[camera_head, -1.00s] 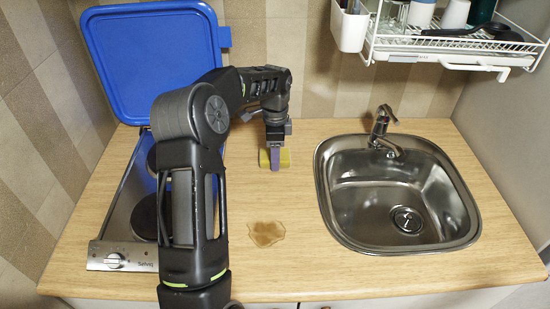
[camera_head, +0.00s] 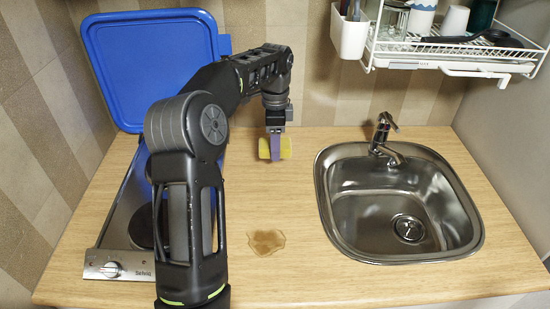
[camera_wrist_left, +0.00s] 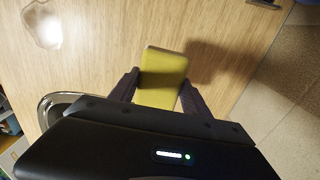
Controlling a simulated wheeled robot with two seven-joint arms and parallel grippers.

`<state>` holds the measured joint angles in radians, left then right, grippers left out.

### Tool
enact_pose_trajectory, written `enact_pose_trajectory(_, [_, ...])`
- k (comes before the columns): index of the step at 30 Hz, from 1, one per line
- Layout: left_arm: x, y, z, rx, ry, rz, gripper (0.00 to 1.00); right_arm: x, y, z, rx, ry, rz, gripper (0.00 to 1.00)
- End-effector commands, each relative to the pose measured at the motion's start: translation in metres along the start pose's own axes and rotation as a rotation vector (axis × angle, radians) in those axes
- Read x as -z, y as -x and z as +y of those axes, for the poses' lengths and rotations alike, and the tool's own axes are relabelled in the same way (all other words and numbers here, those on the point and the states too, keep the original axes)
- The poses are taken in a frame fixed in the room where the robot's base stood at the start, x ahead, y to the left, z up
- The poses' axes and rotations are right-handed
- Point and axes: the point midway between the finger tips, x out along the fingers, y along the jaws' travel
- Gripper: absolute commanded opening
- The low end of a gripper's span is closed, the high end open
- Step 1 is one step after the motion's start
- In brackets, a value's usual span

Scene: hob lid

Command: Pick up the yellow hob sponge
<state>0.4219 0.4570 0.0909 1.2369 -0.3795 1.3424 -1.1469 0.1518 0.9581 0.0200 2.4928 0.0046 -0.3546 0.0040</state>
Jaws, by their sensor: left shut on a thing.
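The yellow sponge (camera_head: 285,147) is between the fingers of my left gripper (camera_head: 275,148), which is shut on it. In the head view the sponge is at the back of the wooden counter, left of the sink, and looks held a little above the surface. In the left wrist view the sponge (camera_wrist_left: 163,76) sits between the two dark fingers (camera_wrist_left: 160,92), with a shadow on the wood beside it. My right gripper is in neither view.
A hob (camera_head: 121,220) with its blue lid (camera_head: 150,60) raised is at the left. A brown puddle (camera_head: 267,242) lies on the counter (camera_head: 330,280). The steel sink (camera_head: 340,225) and tap are at right, below a white dish rack (camera_head: 455,55).

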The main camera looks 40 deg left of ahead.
Motion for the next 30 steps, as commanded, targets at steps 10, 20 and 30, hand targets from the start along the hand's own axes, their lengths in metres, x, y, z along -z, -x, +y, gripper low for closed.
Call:
enact_pose_trajectory(10, [0.0, 0.029, 0.0, -0.001, 0.0, 0.0, 0.17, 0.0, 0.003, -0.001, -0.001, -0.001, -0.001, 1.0])
enact_pose_trajectory(20, [0.0, 0.029, 0.0, -0.001, 0.0, 0.0, 0.17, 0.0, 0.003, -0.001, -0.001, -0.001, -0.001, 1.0])
enact_pose_trajectory(30, [0.0, 0.029, 0.0, -0.001, 0.0, 0.0, 0.17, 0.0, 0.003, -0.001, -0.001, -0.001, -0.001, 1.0])
